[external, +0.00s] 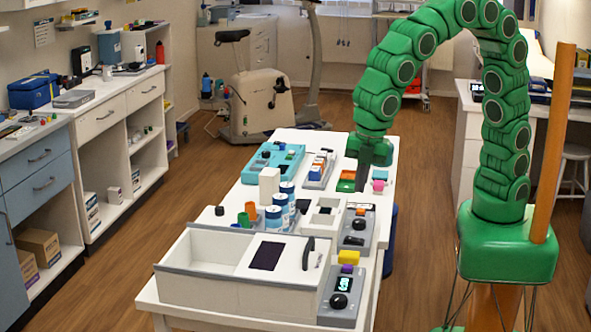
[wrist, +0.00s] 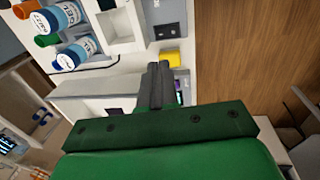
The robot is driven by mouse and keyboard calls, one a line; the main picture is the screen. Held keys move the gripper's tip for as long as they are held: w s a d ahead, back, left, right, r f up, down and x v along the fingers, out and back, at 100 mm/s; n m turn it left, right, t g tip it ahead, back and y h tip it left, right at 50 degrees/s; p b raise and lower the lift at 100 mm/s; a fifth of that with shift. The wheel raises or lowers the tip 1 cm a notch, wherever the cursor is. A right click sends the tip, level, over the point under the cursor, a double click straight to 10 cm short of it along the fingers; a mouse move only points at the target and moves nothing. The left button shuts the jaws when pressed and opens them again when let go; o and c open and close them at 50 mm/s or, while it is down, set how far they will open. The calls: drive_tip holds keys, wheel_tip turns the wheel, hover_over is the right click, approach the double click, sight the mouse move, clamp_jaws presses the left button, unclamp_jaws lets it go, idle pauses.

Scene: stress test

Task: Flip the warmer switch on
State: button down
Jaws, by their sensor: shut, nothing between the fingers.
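I cannot tell for sure which thing is the warmer. A grey unit with a lit display and black knob (external: 341,297) stands at the table's front right. A similar grey unit (external: 353,230) stands behind it. A white box with a dark panel (external: 267,256) and a black upright handle (external: 308,254) is beside the front unit. No part is clearly marked as its switch. My gripper (external: 364,182) is shut and empty, pointing down over the table's far right part. In the wrist view its dark fingers (wrist: 160,72) cover part of the scene near a yellow block.
The yellow block (external: 348,257) lies between the grey units. A teal tray (external: 273,161) is at the back left. The white table (external: 228,200) is crowded. An orange post (external: 553,150) stands at right.

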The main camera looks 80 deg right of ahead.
sight(351, 239)
drive_tip(key=f, duration=0.4)
drive_tip(key=w+f, duration=0.1)
drive_tip(key=f, duration=0.7)
drive_tip(key=shift+w+f, duration=0.25)
drive_tip(key=shift+w, duration=0.1)
drive_tip(key=shift+f, duration=0.2)
drive_tip(key=shift+s, duration=0.1)
drive_tip(key=shift+s+r, duration=0.2)
drive_tip(key=shift+s, duration=0.45)
wheel_tip(351, 239, up, 14)
drive_tip(key=s, duration=0.2)
idle(0.6)
